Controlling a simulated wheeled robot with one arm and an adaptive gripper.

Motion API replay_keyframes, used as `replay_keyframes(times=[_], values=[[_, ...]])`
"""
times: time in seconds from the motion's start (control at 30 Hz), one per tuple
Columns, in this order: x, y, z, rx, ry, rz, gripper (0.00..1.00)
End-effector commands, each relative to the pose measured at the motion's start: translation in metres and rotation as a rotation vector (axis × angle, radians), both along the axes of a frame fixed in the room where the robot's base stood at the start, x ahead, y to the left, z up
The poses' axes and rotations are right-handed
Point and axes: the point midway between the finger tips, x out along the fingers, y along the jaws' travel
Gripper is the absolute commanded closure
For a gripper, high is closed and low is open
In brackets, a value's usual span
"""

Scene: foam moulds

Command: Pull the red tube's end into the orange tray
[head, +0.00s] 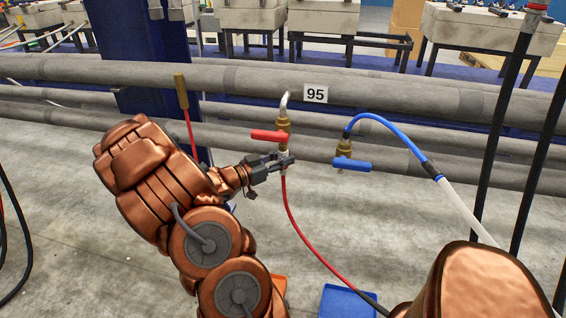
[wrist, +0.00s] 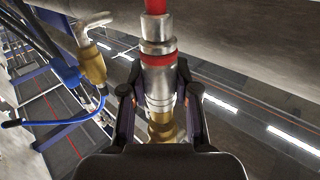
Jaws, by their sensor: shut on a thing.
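The red tube (head: 304,237) hangs from a brass valve with a red lever (head: 268,135) and curves down to the lower right. My gripper (head: 284,162) is closed around the silver end coupling just below this valve. In the wrist view, my gripper (wrist: 160,92) has a finger on each side of the silver coupling (wrist: 158,78), which has a red ring; the red tube (wrist: 155,7) leaves it at the top. Brass (wrist: 162,128) shows at the coupling's other end, apparently in line with it. The orange tray (head: 279,284) is low on the floor, mostly hidden behind my arm.
A blue tray (head: 345,303) stands right of the orange one. A blue-lever valve (head: 352,163) with a blue hose (head: 385,126) is to the right. Grey pipes (head: 430,95) run behind, with a "95" sign (head: 315,94). Another red tube hangs from a brass piece (head: 181,91) at left.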

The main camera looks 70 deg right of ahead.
Motion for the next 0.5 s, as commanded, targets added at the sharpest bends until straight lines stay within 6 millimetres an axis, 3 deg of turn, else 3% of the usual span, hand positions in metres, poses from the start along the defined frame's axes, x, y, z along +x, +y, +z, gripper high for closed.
replay_keyframes(times=[0.13,0.5], values=[[0.0003,-0.0001,0.0001,0.000,0.000,0.001,1.00],[0.0003,-0.0001,-0.0005,0.000,0.000,0.001,1.00]])
